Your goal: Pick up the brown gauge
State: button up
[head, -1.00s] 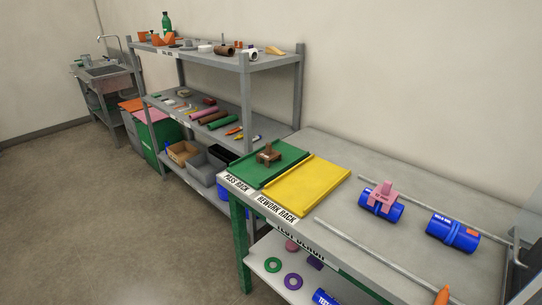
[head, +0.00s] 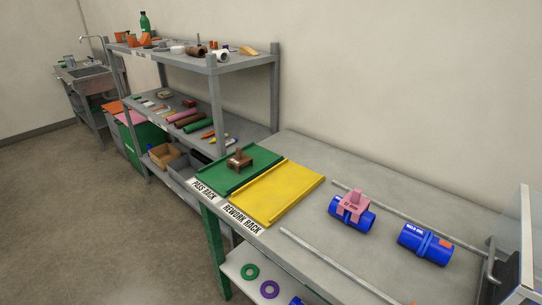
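The brown gauge (head: 239,160) is a small block-like piece with a raised knob. It stands on the green pass rack tray (head: 213,178), near that tray's right side, at the left end of the grey bench. A pink gauge (head: 352,205) sits over a blue pipe piece (head: 337,217) farther right on the bench. My gripper is not in this view, so its place and state do not show.
The yellow rework rack tray (head: 283,190) lies right beside the green one. A second blue pipe piece (head: 425,245) and long grey rails (head: 322,256) are on the bench. A loaded grey shelf (head: 236,62) stands behind left. Open floor (head: 80,215) lies left.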

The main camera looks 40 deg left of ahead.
aim_at(241, 159)
jog(key=j+z, duration=0.25)
jog(key=j, duration=0.75)
jog(key=j+z, duration=0.25)
jog(key=j, duration=0.75)
